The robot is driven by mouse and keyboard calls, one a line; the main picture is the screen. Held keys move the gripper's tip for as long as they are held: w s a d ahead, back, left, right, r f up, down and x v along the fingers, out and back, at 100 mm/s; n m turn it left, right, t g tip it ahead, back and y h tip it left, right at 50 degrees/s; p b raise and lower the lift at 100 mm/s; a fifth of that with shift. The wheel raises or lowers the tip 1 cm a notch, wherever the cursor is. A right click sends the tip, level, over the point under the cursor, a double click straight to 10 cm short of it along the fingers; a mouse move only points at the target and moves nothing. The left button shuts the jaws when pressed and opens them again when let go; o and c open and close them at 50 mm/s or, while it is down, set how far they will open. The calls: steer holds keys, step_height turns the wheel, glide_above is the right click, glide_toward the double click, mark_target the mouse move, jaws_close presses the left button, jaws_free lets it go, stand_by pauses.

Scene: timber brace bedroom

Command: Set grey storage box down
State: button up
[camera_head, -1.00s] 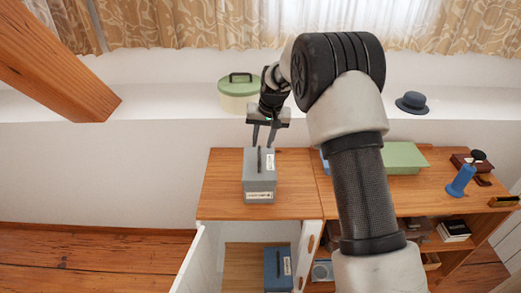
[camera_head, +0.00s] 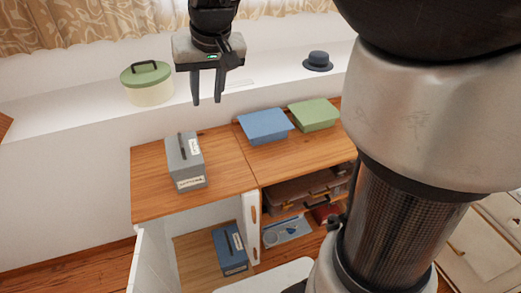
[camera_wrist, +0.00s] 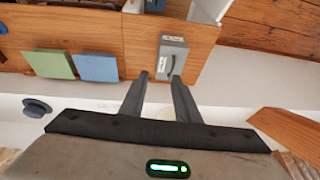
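The grey storage box (camera_head: 186,161) stands upright on the left part of the wooden cabinet top (camera_head: 148,187). It has a dark handle on its lid and white labels. In the wrist view the box (camera_wrist: 172,57) appears beyond the fingertips, on the wooden top. My gripper (camera_head: 207,101) is open and empty, above and to the right of the box in the head view, with a clear gap between them. Both fingers also show apart in the wrist view (camera_wrist: 161,77).
A blue box (camera_head: 264,126) and a green box (camera_head: 314,114) lie right of the grey box. A green-lidded pot (camera_head: 147,84) and a hat (camera_head: 318,61) sit on the white ledge. Another blue box (camera_head: 229,250) is inside the open cabinet below.

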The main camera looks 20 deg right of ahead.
steer(key=s+d, duration=0.2)
steer(key=s, duration=0.9)
steer(key=s+d+t+h, duration=0.1)
steer(key=s+d, duration=0.2)
steer(key=s, duration=0.7)
steer(key=shift+s+f, duration=0.35)
steer(key=shift+a, duration=0.1)
